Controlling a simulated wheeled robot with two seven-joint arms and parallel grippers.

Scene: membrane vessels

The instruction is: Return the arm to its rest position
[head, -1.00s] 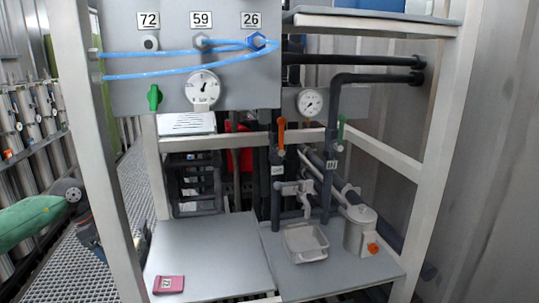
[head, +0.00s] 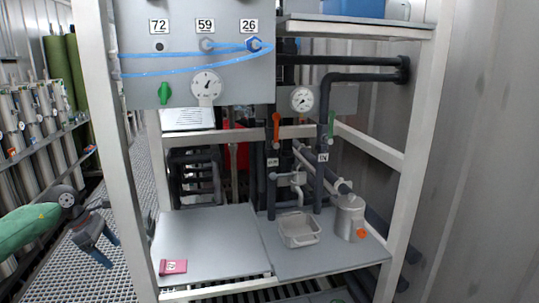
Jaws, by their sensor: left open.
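My left arm (head: 32,228), with a green sleeve and a grey joint, comes in from the left edge in the head view. My left gripper (head: 100,254), dark with blue-grey parts, hangs pointing down over the grated floor. It is left of the rack's white front post and apart from it. It is open, and I see nothing held in it. My right arm and gripper are not in view.
The white-framed rack (head: 124,165) stands close on the right of my left gripper. Its grey panel (head: 140,88) carries blue hoses and a gauge. A red booklet (head: 173,267) lies on the lower shelf (head: 210,240). Metal cylinders (head: 37,120) line the left. The grated walkway (head: 88,275) looks clear.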

